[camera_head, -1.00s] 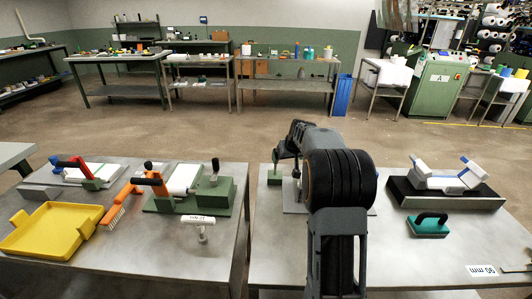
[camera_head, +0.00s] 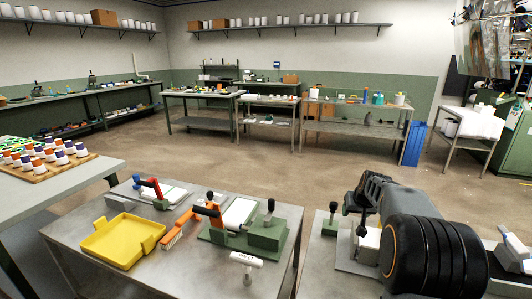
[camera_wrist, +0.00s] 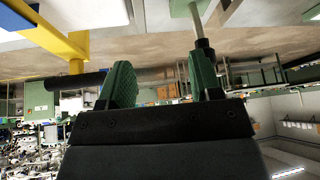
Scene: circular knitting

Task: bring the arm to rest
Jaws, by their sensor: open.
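My arm folds over the right-hand table (camera_head: 310,282), with its black ribbed joint in front. My gripper (camera_wrist: 163,78) shows in the wrist view, with two green-padded fingers well apart and nothing clearly held between them. A thin rod with a pale upper part (camera_wrist: 192,18) shows by the right finger; I cannot tell whether they touch. In the head view the fingertips are hidden or too dark to make out. A dark-knobbed post (camera_head: 331,220) stands left of the arm.
The left table holds a yellow tray (camera_head: 112,244), an orange-handled brush (camera_head: 176,230), a green fixture (camera_head: 255,238) and a white T-handled tool (camera_head: 246,262). White fixture parts (camera_head: 515,252) lie right of my arm. A yellow post (camera_wrist: 76,55) shows in the wrist view.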

